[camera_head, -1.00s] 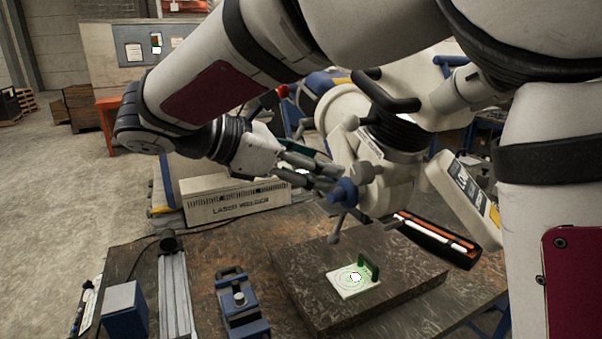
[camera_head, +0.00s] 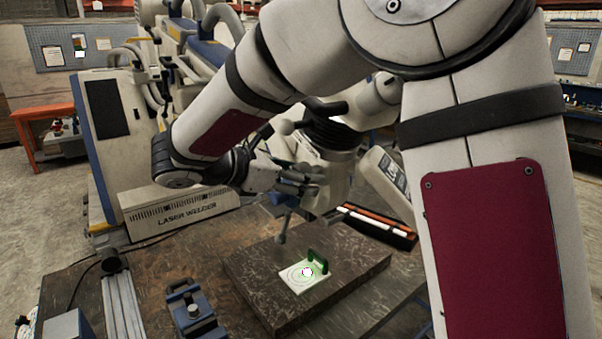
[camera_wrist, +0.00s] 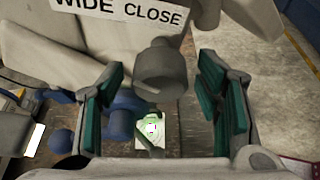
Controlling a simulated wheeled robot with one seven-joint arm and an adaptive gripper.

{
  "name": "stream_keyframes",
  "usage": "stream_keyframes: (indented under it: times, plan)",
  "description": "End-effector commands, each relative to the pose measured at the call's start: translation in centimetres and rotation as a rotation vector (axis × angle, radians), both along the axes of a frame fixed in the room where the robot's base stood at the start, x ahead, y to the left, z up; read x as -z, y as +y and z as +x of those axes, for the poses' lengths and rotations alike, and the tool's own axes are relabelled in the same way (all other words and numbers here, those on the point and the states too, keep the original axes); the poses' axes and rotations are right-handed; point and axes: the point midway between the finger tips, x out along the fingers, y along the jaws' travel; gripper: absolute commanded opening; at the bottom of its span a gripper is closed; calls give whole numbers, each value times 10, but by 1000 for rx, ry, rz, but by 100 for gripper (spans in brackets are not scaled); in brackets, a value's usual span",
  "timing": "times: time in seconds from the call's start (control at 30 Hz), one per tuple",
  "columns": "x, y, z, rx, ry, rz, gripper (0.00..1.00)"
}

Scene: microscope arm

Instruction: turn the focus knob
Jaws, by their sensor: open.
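The focus knob is a grey, rounded cylinder; in the wrist view the knob (camera_wrist: 160,78) sticks out below the pale microscope body (camera_wrist: 60,45). My gripper (camera_wrist: 157,95) is open, with one green-padded finger on each side of the knob and a visible gap on both sides. In the head view my gripper (camera_head: 304,181) is at the microscope's side, above the work plate. The microscope head (camera_head: 332,160) is partly hidden by my arm, and the knob is hard to make out there.
Below is a dark stone plate (camera_head: 345,292) bearing a small white target piece (camera_head: 292,277) with a green handle. A blue vise (camera_head: 190,312) stands left of it. A white laser welder box (camera_head: 180,208) is behind, and an orange-edged tray (camera_head: 375,226) lies right.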

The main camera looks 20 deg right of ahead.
Motion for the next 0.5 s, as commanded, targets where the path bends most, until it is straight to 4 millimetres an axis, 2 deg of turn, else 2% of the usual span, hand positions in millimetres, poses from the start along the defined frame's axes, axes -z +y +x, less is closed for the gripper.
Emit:
stream_keyframes:
  times: [0.4,0.5]
  plan:
    - [3,-7,3,-1,0,1,59]
    - [3,-7,3,-1,0,1,36]
